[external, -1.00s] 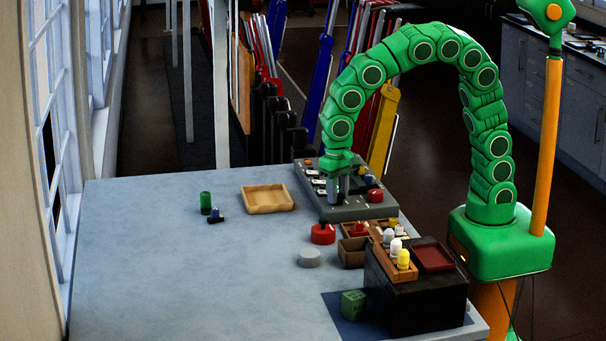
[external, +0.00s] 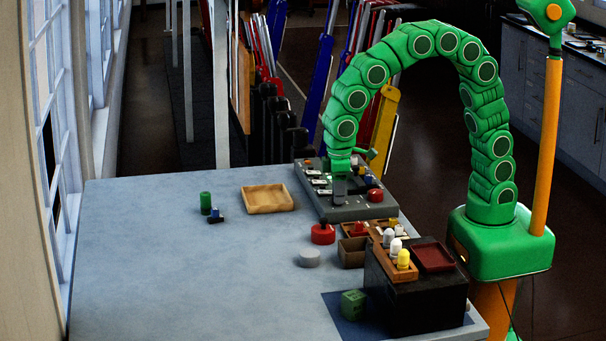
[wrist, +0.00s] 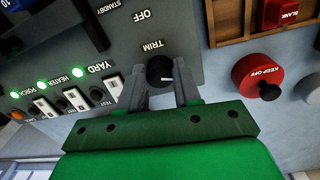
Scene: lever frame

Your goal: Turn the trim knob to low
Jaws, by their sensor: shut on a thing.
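The trim knob (wrist: 157,71) is a round black knob with a white pointer mark, next to the printed word TRIM on the grey control panel (wrist: 190,40). In the wrist view its mark points toward the right of the picture. My gripper (wrist: 160,82) has one finger on each side of the knob and is shut on it. In the external view my gripper (external: 340,190) points down at the panel (external: 352,213) and hides the knob. I cannot see a low marking.
Lit switches labelled YARD and HEATER (wrist: 60,90) sit left of the knob in the wrist view. Wooden trays and a black box (external: 415,300) stand nearer the camera. The table's left side is mostly clear.

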